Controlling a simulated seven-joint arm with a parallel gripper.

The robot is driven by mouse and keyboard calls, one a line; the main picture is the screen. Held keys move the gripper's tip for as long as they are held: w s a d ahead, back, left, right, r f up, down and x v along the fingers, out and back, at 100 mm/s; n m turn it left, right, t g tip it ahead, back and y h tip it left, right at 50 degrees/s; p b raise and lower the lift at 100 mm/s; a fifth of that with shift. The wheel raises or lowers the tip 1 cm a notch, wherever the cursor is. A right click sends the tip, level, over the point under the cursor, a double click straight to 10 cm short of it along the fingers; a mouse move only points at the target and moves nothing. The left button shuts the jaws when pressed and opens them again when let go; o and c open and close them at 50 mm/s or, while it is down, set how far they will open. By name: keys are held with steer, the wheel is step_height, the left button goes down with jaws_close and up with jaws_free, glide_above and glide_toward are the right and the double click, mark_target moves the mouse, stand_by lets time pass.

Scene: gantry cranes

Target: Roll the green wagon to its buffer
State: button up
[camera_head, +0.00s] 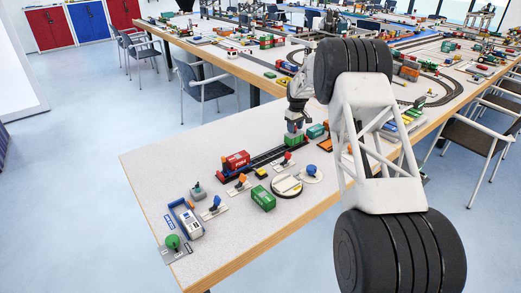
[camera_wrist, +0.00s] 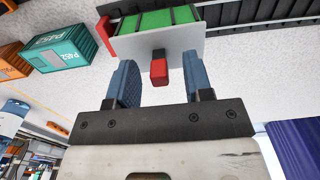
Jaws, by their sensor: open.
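The green wagon (camera_head: 293,139) stands on the dark track (camera_head: 268,157) at its far end in the head view. In the wrist view the green wagon (camera_wrist: 150,18) shows at the top, with a pale grey plate and a red knob (camera_wrist: 159,71) on the near side. My gripper (camera_head: 294,127) is at the wagon in the head view. In the wrist view my gripper (camera_wrist: 160,82) is open, its blue fingers on either side of the red knob with gaps. I cannot tell which part is the buffer; a red piece (camera_wrist: 104,31) shows left of the wagon.
A red container (camera_head: 237,161) stands at the near end of the track. A teal container (camera_head: 315,131) is right of the wagon. A loose green container (camera_head: 263,199), small levers and a blue tray (camera_head: 184,216) sit nearer.

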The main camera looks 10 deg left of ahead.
steer(key=shift+r, duration=0.1)
steer(key=shift+r, duration=3.4)
steer(key=shift+s+d+r, duration=0.2)
steer(key=shift+s+r, duration=0.15)
steer(key=shift+r, duration=0.2)
steer(key=s+d+r+m, duration=0.1)
steer(key=s+d+r, duration=0.2)
steer(key=s+r, duration=0.45)
steer(key=s+d+r+m+t, duration=0.1)
steer(key=s+d+r, duration=0.2)
steer(key=s+r, duration=0.45)
steer(key=s+d+r+m, duration=0.1)
steer(key=s+d+r, duration=0.3)
steer(key=s, duration=0.5)
steer(key=s+d+r+m, duration=0.1)
steer(key=s+d+r, duration=0.15)
steer(key=s, duration=0.85)
steer(key=s+d+r+m, duration=0.2)
steer(key=s+r, duration=0.2)
steer(key=s, duration=0.7)
steer(key=s+d+f+m, duration=0.1)
steer(key=s+f, duration=0.2)
steer(key=s, duration=1.2)
steer(key=s+d+f+m+t, duration=0.1)
steer(key=s+d+f+m, duration=0.1)
steer(key=s, duration=1.3)
steer(key=shift+s+d+f+t, duration=0.15)
steer(key=shift+s+f+t, duration=0.15)
steer(key=shift+f, duration=0.6)
